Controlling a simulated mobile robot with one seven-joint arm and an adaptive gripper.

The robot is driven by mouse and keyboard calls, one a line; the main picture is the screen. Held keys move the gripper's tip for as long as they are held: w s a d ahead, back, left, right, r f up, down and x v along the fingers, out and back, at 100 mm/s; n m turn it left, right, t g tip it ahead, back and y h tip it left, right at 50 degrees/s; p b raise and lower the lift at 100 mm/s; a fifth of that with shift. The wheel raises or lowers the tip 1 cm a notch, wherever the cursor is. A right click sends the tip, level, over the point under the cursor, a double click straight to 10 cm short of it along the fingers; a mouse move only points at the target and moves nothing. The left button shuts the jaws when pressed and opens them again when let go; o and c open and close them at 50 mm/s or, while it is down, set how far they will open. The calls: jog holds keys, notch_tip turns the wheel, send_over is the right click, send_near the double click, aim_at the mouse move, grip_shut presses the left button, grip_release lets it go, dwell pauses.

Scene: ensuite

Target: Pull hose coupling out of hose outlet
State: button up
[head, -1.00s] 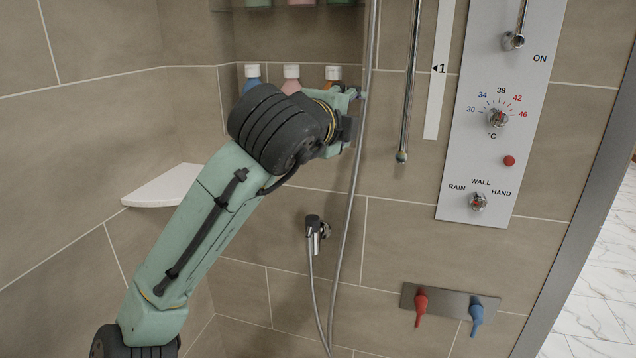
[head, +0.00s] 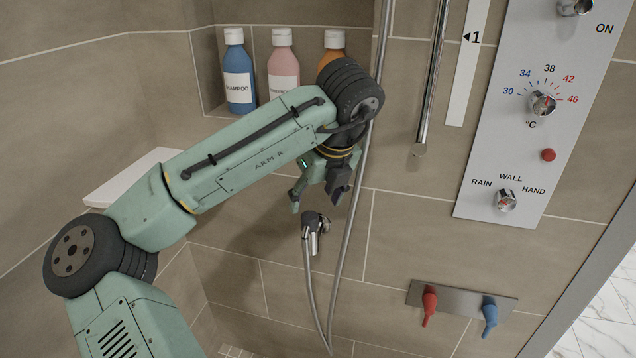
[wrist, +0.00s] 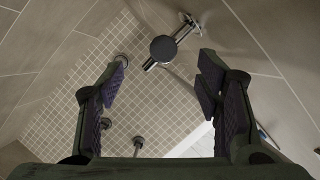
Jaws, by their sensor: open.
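The hose outlet (head: 311,220) is a dark-capped chrome fitting on the tiled wall. In the wrist view its dark round top (wrist: 163,48) is seen from above, with a wall mount behind. The chrome hose coupling (head: 312,242) sits at its lower end, with the hose (head: 309,285) hanging from it. In the wrist view the coupling (wrist: 150,65) shows only as a short chrome end beside the dark top. My gripper (head: 317,199) is open, empty and pointing down just above the outlet. In the wrist view its fingers (wrist: 162,70) stand apart on either side of it.
The hose's other run (head: 348,225) passes close to the right of my gripper. Several bottles (head: 283,68) stand in a niche behind my arm. A white corner shelf (head: 130,180) is at left. Red (head: 429,305) and blue (head: 489,315) handles are at lower right.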

aim_at(308, 216)
jog(key=x, duration=0.8)
jog(key=shift+p, duration=0.35)
jog(key=shift+c, duration=0.5)
jog(key=c, duration=1.3)
jog(key=shift+r+p, duration=0.35)
jog(key=shift+r, duration=0.05)
jog(key=shift+r+p, duration=0.3)
jog(key=shift+r, duration=0.05)
jog(key=shift+r+p, duration=2)
jog(key=shift+r, duration=0.15)
notch_tip(308, 216, up, 2)
jog(key=shift+r+p, duration=0.25)
jog(key=shift+p, duration=0.95)
jog(key=shift+r+p, duration=0.35)
jog(key=shift+r, duration=1.35)
